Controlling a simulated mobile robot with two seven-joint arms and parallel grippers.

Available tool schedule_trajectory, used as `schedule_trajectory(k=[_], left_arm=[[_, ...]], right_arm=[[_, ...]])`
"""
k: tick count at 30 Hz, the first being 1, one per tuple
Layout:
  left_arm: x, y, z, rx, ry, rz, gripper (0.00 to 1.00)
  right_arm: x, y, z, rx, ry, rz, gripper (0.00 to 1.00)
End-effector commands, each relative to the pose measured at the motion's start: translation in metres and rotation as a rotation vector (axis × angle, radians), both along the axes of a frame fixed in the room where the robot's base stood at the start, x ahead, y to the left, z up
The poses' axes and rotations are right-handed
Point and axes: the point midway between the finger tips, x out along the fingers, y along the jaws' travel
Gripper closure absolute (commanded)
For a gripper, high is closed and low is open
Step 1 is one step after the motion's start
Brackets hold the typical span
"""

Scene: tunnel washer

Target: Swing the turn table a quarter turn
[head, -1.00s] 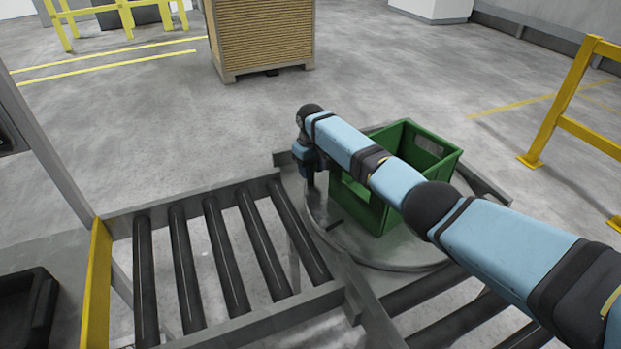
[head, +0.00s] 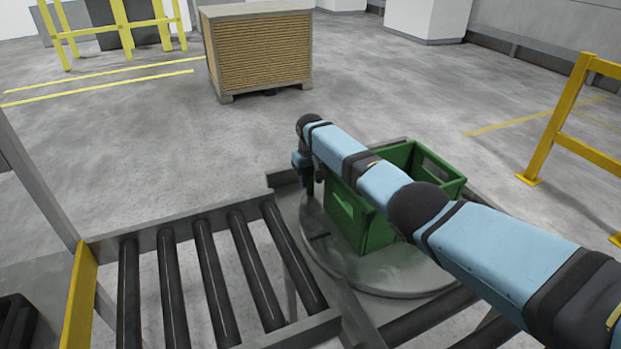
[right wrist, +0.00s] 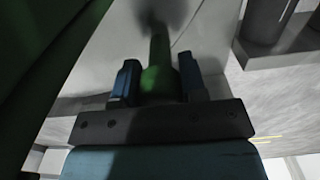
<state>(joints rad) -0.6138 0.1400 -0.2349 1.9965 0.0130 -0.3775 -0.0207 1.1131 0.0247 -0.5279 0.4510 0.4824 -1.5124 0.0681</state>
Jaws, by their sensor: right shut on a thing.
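The turn table is a round grey disc (head: 400,282) at the end of the roller conveyor. A green open crate (head: 362,225) stands upright on it, partly hidden behind my right arm. My right gripper (head: 308,187) is at the crate's left side, over the disc's left edge. In the right wrist view, the fingers of the right gripper (right wrist: 158,82) are shut around a green upright handle (right wrist: 157,68). The crate's dark green side fills the left of that view. The foot of the handle is hard to make out. My left gripper is not in view.
A roller conveyor (head: 205,285) with a grey frame meets the disc on the left, and more rollers (head: 430,315) lie at the near side. A yellow railing (head: 560,115) stands at right. A stacked pallet (head: 258,52) stands beyond open floor.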

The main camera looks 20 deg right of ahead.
Motion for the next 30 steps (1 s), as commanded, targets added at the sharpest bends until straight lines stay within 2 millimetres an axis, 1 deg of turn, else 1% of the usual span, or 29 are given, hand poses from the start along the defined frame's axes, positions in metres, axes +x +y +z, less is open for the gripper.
schedule_trajectory(k=[1, 7, 8, 9, 11, 19, 22, 26, 30], left_arm=[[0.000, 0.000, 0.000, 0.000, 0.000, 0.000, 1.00], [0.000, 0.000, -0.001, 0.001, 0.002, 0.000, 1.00], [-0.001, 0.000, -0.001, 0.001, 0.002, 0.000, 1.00], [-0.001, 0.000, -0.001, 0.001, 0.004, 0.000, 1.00], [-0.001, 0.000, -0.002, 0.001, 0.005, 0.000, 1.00], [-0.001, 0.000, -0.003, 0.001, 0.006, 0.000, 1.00], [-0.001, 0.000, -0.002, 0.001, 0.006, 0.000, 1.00], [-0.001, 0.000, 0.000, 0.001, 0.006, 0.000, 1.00], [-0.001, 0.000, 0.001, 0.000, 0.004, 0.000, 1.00]], right_arm=[[0.003, -0.002, 0.004, -0.001, -0.009, -0.004, 1.00], [0.003, -0.003, 0.005, -0.002, -0.011, -0.004, 1.00], [0.003, -0.003, 0.006, -0.002, -0.011, -0.004, 0.59], [0.003, -0.003, 0.006, -0.001, -0.012, -0.004, 0.50], [0.003, -0.003, 0.005, -0.002, -0.010, -0.004, 0.36], [0.002, -0.002, 0.004, -0.001, -0.006, -0.002, 0.36], [0.002, -0.002, 0.009, -0.001, -0.007, -0.001, 0.36], [0.002, -0.002, 0.028, 0.000, -0.009, -0.001, 0.36], [0.003, -0.002, 0.059, 0.000, -0.010, -0.001, 0.36]])
